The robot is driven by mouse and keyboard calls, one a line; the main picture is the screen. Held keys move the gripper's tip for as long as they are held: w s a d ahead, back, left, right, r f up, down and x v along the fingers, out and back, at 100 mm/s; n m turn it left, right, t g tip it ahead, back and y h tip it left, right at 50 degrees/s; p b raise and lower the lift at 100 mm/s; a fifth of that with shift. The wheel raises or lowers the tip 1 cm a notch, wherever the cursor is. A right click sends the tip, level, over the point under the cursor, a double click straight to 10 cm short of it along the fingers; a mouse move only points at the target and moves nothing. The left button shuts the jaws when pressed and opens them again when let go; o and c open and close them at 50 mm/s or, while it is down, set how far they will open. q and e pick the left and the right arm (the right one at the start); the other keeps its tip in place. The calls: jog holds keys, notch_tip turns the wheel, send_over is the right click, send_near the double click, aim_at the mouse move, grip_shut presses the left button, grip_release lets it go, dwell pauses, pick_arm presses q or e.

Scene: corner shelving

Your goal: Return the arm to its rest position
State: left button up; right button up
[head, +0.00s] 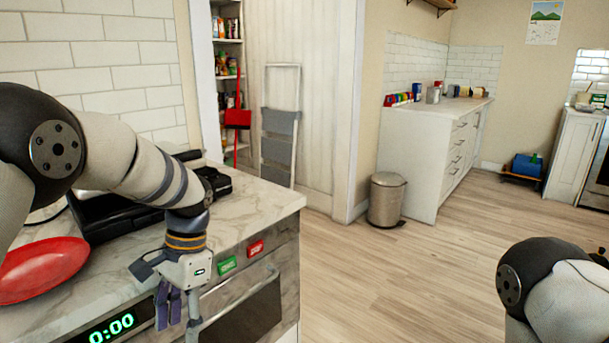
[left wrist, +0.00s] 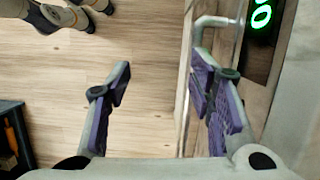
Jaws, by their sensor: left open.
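My left arm comes in from the left in the head view and bends down over the front of the marble counter. My left gripper (head: 178,318) hangs in front of the oven, close to its handle. In the left wrist view the left gripper (left wrist: 160,92) is open, with its purple finger pads apart and nothing between them. The oven handle (left wrist: 196,75) shows just beside the right finger there; I cannot tell if they touch. Only part of my right arm shows at the lower right of the head view, and its gripper is out of sight.
The marble counter (head: 262,203) holds a red pan (head: 42,268) and a black appliance. The oven (head: 245,310) has a green clock. A trash bin (head: 387,199) stands by the white cabinet (head: 412,160). A folding ladder (head: 280,125) leans at the wall. The wooden floor between is clear.

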pick_arm(q)
jog(key=s+f+n+h, duration=0.2)
jog(key=s+f+n, duration=0.1)
jog(key=s+f, duration=1.35)
jog(key=s+f+n, duration=0.2)
jog(key=s, duration=0.8)
jog(key=s+a+f+n+t, duration=0.1)
jog(key=s+f+n, duration=0.1)
jog(key=s, duration=0.8)
jog(key=shift+a+n+t, duration=0.15)
jog(key=shift+n+t, duration=0.15)
jog(key=shift+n, duration=0.1)
pick_arm(e)
jog(key=shift+s+r, duration=0.1)
jog(key=shift+s, duration=0.4)
pick_arm(q)
jog(key=shift+c, duration=0.5)
